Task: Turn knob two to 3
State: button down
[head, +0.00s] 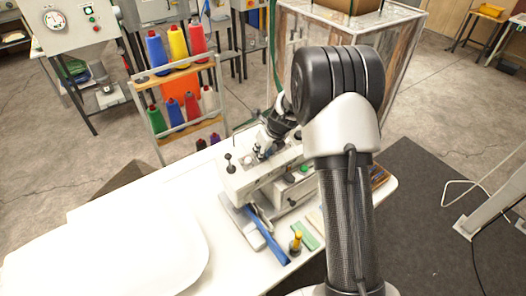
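A white sewing machine (250,181) stands on the white table, with small dark knobs (230,163) on its top at the left end. I cannot tell which one is knob two or read any number on a dial. A green button (304,169) shows on a part of the machine nearer my arm. My gripper (268,132) is a dark shape just above the back of the machine. My arm partly covers it, and its fingertips are too small to make out. Whether it touches a knob cannot be told.
The white table (120,215) carries a white pillow-like piece (110,262) at the left. A blue strip (265,234) and a yellow-topped item (296,242) lie in front of the machine. A thread rack (184,68) and a clear-walled box (345,30) stand behind.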

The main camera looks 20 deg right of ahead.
jog(key=n+b, duration=0.1)
jog(key=n, duration=0.4)
jog(key=shift+n, duration=0.4)
jog(key=n+b, duration=0.2)
jog(key=n, duration=0.4)
jog(key=shift+w+g, duration=0.1)
jog(key=shift+g, duration=0.2)
jog(key=n+b, duration=0.2)
jog(key=n, duration=0.4)
jog(key=shift+n+b, duration=0.3)
jog(key=shift+b, duration=0.05)
jog(key=n+b, duration=0.2)
jog(key=n, duration=0.3)
jog(key=shift+n, duration=0.3)
jog(key=c, duration=1.5)
grip_release()
jog(key=shift+h, duration=0.3)
jog(key=shift+o, duration=0.2)
